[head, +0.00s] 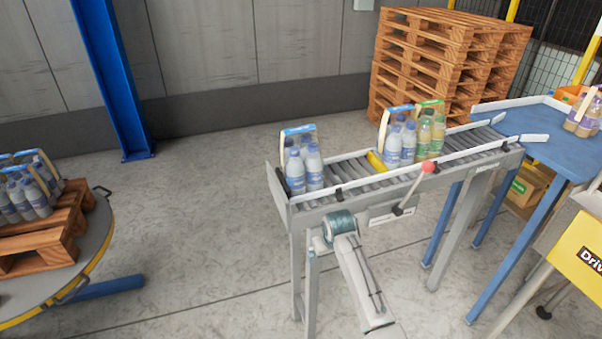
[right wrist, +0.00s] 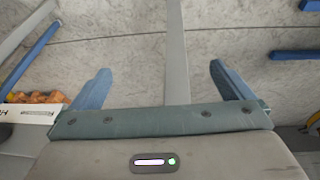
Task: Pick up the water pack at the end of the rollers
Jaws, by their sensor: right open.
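The water pack (head: 304,168), clear bottles with blue labels under a blue-topped carrier with a yellow handle, stands upright at the left end of the rollers (head: 345,173) in the head view. My right gripper (head: 340,224) is in front of and below that end, apart from the pack. Its fingers are hard to make out there. In the right wrist view the two blue fingers of my right gripper (right wrist: 159,68) are spread, with nothing held between them; floor and a grey post show beyond. The pack is not visible in that view. My left gripper is not in view.
Farther along the rollers stand another water pack (head: 393,147) and a green-topped pack (head: 432,135), with a yellow object (head: 376,161) beside them. A red-knobbed lever (head: 427,167) rises at the conveyor's front side. A pallet (head: 45,240) with water packs is at left.

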